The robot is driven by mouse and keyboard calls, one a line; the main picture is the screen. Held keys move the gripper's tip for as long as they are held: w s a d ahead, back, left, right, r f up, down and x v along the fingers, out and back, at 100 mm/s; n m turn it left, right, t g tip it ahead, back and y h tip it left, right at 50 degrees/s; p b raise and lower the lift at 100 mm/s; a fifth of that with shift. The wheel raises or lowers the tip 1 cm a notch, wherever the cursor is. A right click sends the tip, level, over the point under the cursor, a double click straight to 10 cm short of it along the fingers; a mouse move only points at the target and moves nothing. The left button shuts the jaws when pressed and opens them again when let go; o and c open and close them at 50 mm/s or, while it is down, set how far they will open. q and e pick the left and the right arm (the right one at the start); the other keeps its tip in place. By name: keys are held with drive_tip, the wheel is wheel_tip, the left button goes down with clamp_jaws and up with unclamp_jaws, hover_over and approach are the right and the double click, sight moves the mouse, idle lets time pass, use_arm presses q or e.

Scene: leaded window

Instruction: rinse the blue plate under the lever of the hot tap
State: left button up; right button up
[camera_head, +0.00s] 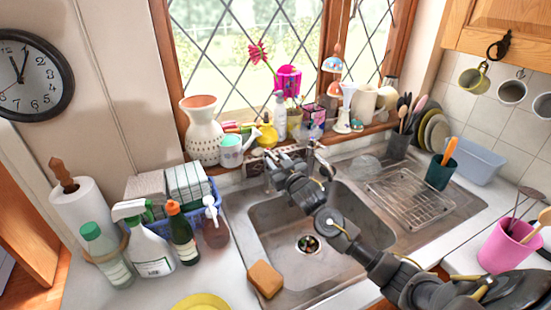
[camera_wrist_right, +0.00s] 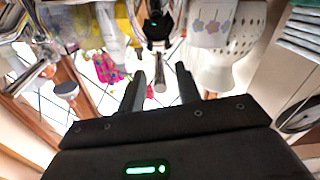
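No blue plate shows in either view. My right gripper (camera_head: 277,163) reaches over the sink to the taps at its back edge, below the window sill. In the right wrist view its two fingers (camera_wrist_right: 160,74) stand apart, with a shiny tap part (camera_wrist_right: 160,86), seemingly a lever, between them and no clear contact. The chrome tap (camera_head: 316,158) shows just right of the gripper in the head view. My arm hides part of the taps, and I cannot tell hot from cold. My left gripper is not in view.
The steel sink (camera_head: 262,238) is empty apart from bits in its drain. A sponge (camera_head: 265,279) lies on its front left edge. Bottles (camera_head: 153,250) crowd the left counter, near a yellow plate (camera_head: 203,301). A wire rack (camera_head: 410,197) is on the drainer. A white vase (camera_head: 203,137) stands on the sill.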

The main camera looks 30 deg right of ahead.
drive_tip(key=shift+w, duration=0.25)
clamp_jaws()
